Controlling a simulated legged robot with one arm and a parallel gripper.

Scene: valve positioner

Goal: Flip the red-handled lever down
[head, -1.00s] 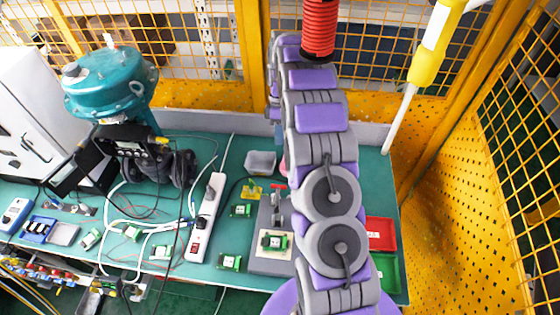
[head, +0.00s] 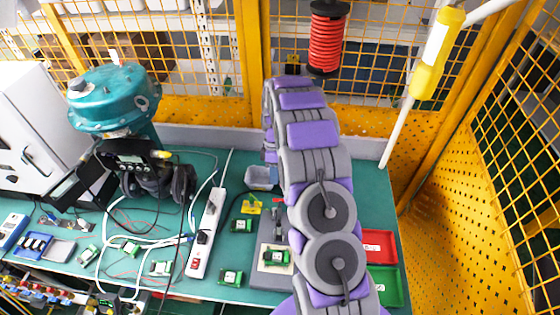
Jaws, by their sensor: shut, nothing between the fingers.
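The red-handled lever (head: 279,200) stands at the far end of a grey fixture (head: 268,279) on the green table. Its red handle shows just left of my arm, above a grey metal part. A green circuit board (head: 276,256) sits on the fixture's near part. My arm rises from the bottom right of centre, bends at the top and comes down on the far side, behind its own links. My gripper is hidden there, so its distance from the lever cannot be seen.
A white power strip (head: 206,234) and loose cables lie left of the fixture. A teal valve device (head: 115,98) stands at the back left. A grey bin (head: 262,177) is behind the lever. Red (head: 379,246) and green (head: 386,285) trays lie right of my arm.

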